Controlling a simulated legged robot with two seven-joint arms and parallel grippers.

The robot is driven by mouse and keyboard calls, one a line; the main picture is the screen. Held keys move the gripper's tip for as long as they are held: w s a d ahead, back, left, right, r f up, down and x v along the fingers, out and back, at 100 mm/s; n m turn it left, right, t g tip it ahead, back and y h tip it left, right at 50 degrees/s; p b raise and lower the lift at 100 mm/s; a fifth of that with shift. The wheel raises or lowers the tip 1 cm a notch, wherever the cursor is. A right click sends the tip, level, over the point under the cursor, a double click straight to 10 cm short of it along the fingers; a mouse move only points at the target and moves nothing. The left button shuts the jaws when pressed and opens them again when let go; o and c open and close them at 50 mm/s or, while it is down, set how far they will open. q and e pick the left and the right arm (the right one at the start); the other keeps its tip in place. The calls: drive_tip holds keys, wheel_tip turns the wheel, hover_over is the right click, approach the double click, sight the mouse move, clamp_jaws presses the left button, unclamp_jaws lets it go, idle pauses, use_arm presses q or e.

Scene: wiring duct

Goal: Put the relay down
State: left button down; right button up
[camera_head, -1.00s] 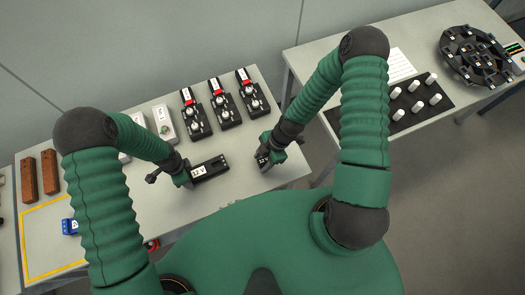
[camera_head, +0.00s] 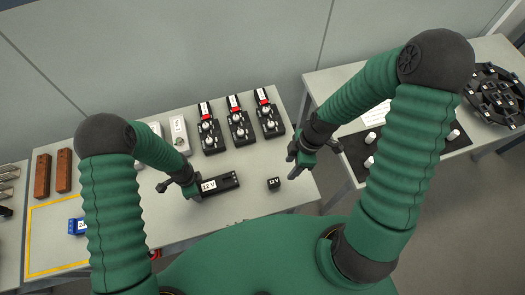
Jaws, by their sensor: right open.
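The relay, a small black block with a white 12 V label (camera_head: 274,183), sits on the grey table near its right front part. My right gripper (camera_head: 296,168) is open and empty, just right of the relay and apart from it. A longer black block, also labelled 12 V (camera_head: 226,182), lies to the left of the relay with a gap between them. My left gripper (camera_head: 184,190) is at the left end of that longer block. Whether its fingers are closed on the block cannot be made out.
Several black units with red tops (camera_head: 238,127) stand along the back of the table. A yellow-outlined area (camera_head: 50,206) with a blue part (camera_head: 76,226) is at left. A second table at right holds a dark mat (camera_head: 425,142). Bare table surrounds the relay.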

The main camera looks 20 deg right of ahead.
use_arm(q)
drive_tip(key=shift+s+a, duration=0.1)
drive_tip(key=shift+a, duration=0.2)
drive_tip(key=shift+d, duration=0.15)
drive_tip(key=c, duration=0.9)
unclamp_jaws()
drive_tip(key=shift+d, duration=0.15)
drive_tip(key=o, duration=0.3)
drive_tip(key=shift+o, duration=0.2)
use_arm(e)
wheel_tip(320, 180, up, 13)
drive_tip(key=a+m+t+h, duration=0.1)
drive_tip(key=m+t+h, duration=0.1)
drive_tip(key=m, duration=1.2)
drive_tip(key=shift+s+a+t+h, duration=0.2)
drive_tip(key=shift+a+t+h, duration=0.1)
drive_tip(key=shift+t+h, duration=0.15)
drive_tip(key=shift+a, duration=0.1)
use_arm(q)
drive_tip(key=shift+a+r, duration=0.1)
drive_tip(key=shift+a, duration=0.1)
